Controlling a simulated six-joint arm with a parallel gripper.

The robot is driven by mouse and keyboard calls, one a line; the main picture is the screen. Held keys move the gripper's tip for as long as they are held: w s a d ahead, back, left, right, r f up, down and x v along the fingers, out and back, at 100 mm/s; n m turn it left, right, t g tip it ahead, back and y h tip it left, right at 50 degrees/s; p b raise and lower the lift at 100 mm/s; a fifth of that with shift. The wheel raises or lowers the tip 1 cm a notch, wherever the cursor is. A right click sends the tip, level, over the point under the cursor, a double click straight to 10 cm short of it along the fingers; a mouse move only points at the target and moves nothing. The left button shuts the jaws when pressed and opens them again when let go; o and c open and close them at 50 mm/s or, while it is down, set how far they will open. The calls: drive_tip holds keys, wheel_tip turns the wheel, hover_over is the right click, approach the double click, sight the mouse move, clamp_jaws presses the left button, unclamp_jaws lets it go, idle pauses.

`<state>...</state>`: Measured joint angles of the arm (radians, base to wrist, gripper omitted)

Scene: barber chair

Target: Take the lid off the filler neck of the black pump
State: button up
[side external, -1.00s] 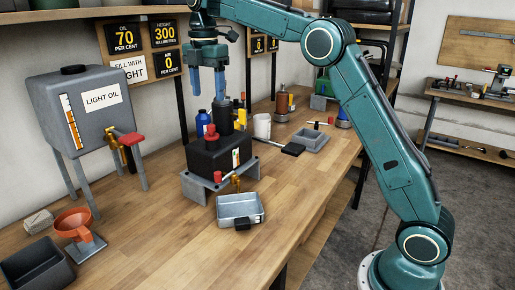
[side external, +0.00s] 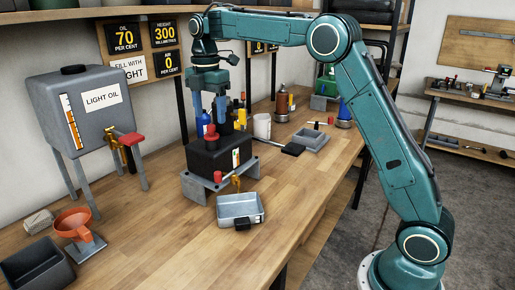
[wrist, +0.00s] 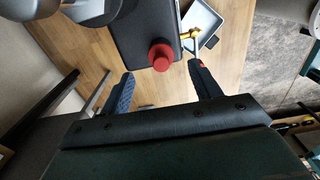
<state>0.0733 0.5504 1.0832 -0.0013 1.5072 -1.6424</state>
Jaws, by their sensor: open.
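The black pump (side external: 212,158) stands on a grey stand on the bench; its dark top also shows in the wrist view (wrist: 140,30). A red cap-like piece (side external: 211,129) is on its top, and a red round piece also shows in the wrist view (wrist: 161,57). I cannot tell for sure which part is the filler neck's lid. A tall dark cylinder on the pump is largely hidden by my gripper (side external: 210,118). My gripper is open, pointing down over the pump's top. In the wrist view its fingers (wrist: 162,74) are on either side of the red piece, apart from it.
A metal tray (side external: 240,207) sits in front of the pump below a brass tap (side external: 236,183). A grey oil tank (side external: 85,105) stands at left, with an orange funnel (side external: 73,224) and dark bin (side external: 37,270) nearby.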

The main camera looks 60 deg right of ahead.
sight(211, 125)
drive_tip(key=shift+s+f, duration=0.1)
drive_tip(key=shift+f, duration=2.25)
drive_tip(key=c, duration=1.1)
drive_tip(key=shift+o, duration=0.2)
drive_tip(key=shift+r, duration=0.15)
drive_tip(key=shift+r, duration=4.85)
